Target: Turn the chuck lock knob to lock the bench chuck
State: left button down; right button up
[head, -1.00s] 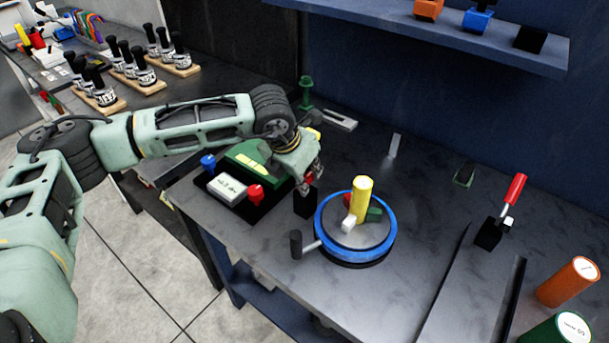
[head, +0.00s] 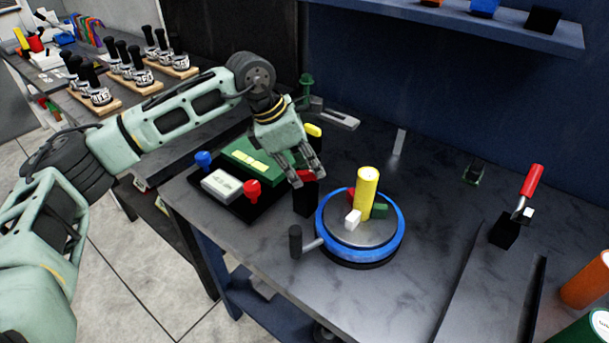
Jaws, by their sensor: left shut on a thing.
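The bench chuck (head: 330,250) is a round table with a blue rim. A yellow cylinder (head: 367,190) stands upright on it among small red, green and white jaws. A black crank handle (head: 295,241) sticks out at its left. Beside the chuck, at its upper left, a black block (head: 305,204) carries a red knob (head: 306,177), which I take for the chuck lock knob. My left gripper (head: 309,179) reaches down over the block and is shut on the red knob, with its fingers on either side. The fingers partly hide the knob. My right gripper is not in view.
A black panel (head: 236,203) with a blue knob (head: 204,160), a red knob (head: 252,190) and a white display lies left of the block. A red-handled lever (head: 530,181) stands at the right. The bench behind the chuck is mostly clear.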

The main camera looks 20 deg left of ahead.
pick_arm(q)
jog(key=m+g, duration=0.1)
jog(key=m, duration=0.1)
jog(key=m+b, duration=0.1)
jog(key=m, duration=0.1)
jog(key=shift+w+m+g+h, duration=0.15)
jog(key=shift+m+g+h, duration=0.15)
jog(key=shift+g, duration=0.1)
jog(key=m+g, duration=0.1)
jog(key=m, duration=0.3)
jog(key=shift+r+m+g+b, duration=0.1)
jog(key=shift+m+g+b, duration=0.3)
jog(key=c, duration=1.8)
grip_release()
jog(key=shift+o, duration=0.2)
jog(key=v, duration=1.2)
jog(key=shift+w+d, duration=0.1)
jog(key=shift+d, duration=0.05)
